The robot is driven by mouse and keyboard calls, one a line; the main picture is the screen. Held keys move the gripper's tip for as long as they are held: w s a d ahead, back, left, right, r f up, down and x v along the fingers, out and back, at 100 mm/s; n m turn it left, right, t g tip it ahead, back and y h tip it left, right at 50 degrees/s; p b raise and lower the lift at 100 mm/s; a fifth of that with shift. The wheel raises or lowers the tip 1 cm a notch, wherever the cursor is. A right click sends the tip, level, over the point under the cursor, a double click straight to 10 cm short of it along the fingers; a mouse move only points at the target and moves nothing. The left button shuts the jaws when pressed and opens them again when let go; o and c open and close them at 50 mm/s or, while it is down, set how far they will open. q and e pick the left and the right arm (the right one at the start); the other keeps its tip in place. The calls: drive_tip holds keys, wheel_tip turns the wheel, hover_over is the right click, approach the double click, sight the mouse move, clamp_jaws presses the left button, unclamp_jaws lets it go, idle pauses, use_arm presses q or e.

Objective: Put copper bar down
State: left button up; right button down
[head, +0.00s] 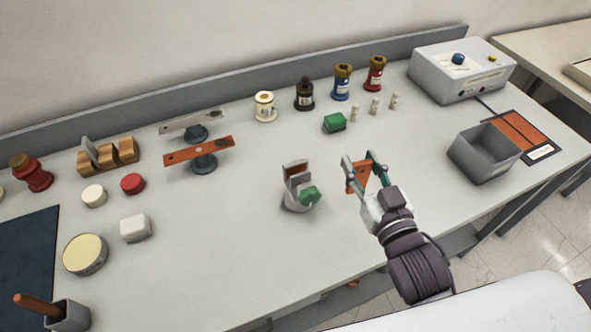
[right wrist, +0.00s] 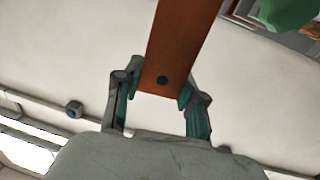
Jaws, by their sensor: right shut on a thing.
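My right gripper (head: 364,166) is shut on a copper bar (head: 360,177) above the front middle of the table. In the right wrist view the copper bar (right wrist: 178,45) runs up and away from between the fingers (right wrist: 160,98), with a dark hole near the gripped end. Another copper bar (head: 199,151) with holes lies across a dark round stand at the left. A grey clamp-like holder (head: 298,200) with a green knob and a copper-coloured upright piece stands left of the gripper. My left gripper is not in view.
A grey open bin (head: 484,153) stands to the right, beside a dark tray (head: 549,150) with copper-coloured plates. The front middle of the table (head: 250,245) is clear.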

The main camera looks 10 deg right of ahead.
drive_tip(key=w+r+n+y, duration=0.1)
drive_tip(key=w+r+y, duration=0.1)
drive_tip(key=w+r, duration=0.2)
wheel_tip(320, 180, up, 3)
drive_tip(key=shift+d+r, duration=0.1)
drive_tip(key=shift+d, duration=0.3)
drive_tip(key=shift+w, duration=0.1)
drive_tip(key=w+a+f+p, duration=0.1)
drive_tip(key=a+f, duration=0.2)
drive_tip(key=w+a+f+p, duration=0.1)
drive_tip(key=a+f, duration=0.3)
drive_tip(key=w+a+f+p, duration=0.1)
drive_tip(key=w+a+f, duration=0.1)
drive_tip(key=a+f, duration=0.1)
drive_tip(key=shift+a+f, duration=0.3)
drive_tip(key=shift+a, duration=0.2)
drive_tip(key=shift+f, duration=0.1)
drive_tip(key=shift+f, duration=0.1)
